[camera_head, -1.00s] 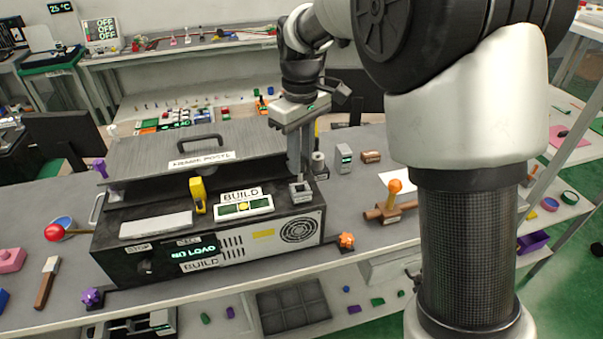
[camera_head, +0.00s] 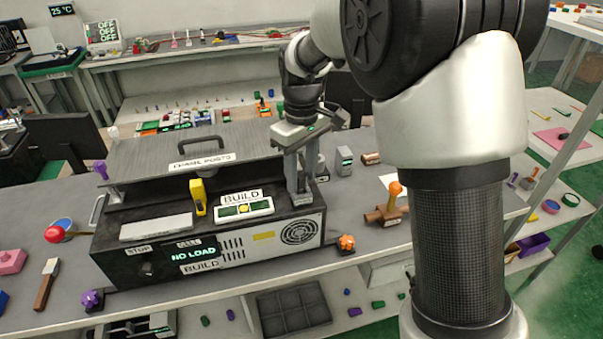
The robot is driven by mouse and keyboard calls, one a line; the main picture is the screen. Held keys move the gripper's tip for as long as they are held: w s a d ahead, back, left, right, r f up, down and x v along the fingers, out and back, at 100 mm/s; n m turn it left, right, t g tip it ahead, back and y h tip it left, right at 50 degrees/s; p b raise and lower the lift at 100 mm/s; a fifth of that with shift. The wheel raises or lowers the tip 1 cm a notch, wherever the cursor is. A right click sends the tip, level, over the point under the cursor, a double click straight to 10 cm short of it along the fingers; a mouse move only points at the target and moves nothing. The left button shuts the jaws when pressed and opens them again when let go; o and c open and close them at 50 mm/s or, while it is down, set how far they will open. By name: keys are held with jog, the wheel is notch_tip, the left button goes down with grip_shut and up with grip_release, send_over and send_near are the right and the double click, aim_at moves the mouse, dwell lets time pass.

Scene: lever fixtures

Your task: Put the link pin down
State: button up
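My gripper (camera_head: 300,198) points down at the right end of the top of a black machine (camera_head: 112,238). Its fingertips are small and dark here, and I cannot see whether they are apart or hold anything. I cannot pick out the link pin for certain; it may be hidden at the fingertips. The machine has a grey lid plate (camera_head: 150,152) with a handle, a yellow upright part (camera_head: 198,197), a "BUILD" panel (camera_head: 243,209) and a display (camera_head: 193,254) reading "NO LOAD".
On the bench right of the machine are a grey block (camera_head: 344,161), an orange-knobbed lever on a brown base (camera_head: 393,204) and an orange knob (camera_head: 346,243). A red-ball lever (camera_head: 54,234), a brush (camera_head: 46,284) and a purple knob (camera_head: 91,299) are at left.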

aim_at(302, 176)
notch_tip(302, 176, up, 12)
jog(key=s+d+r+m+t, duration=0.2)
jog(key=s+d+r+m, duration=0.25)
jog(key=s+d, duration=0.45)
jog(key=s+d+f+m+t, duration=0.1)
jog(key=s+d+m, duration=0.1)
jog(key=s, duration=0.5)
jog(key=s+d+f+m+t, duration=0.2)
jog(key=s+d, duration=0.1)
jog(key=s, duration=0.4)
jog(key=shift+d+f+m+t+p, duration=0.15)
jog(key=shift+f+m+t+p, duration=0.05)
jog(key=shift+m+t+p, duration=0.15)
jog(key=shift+c, duration=0.9)
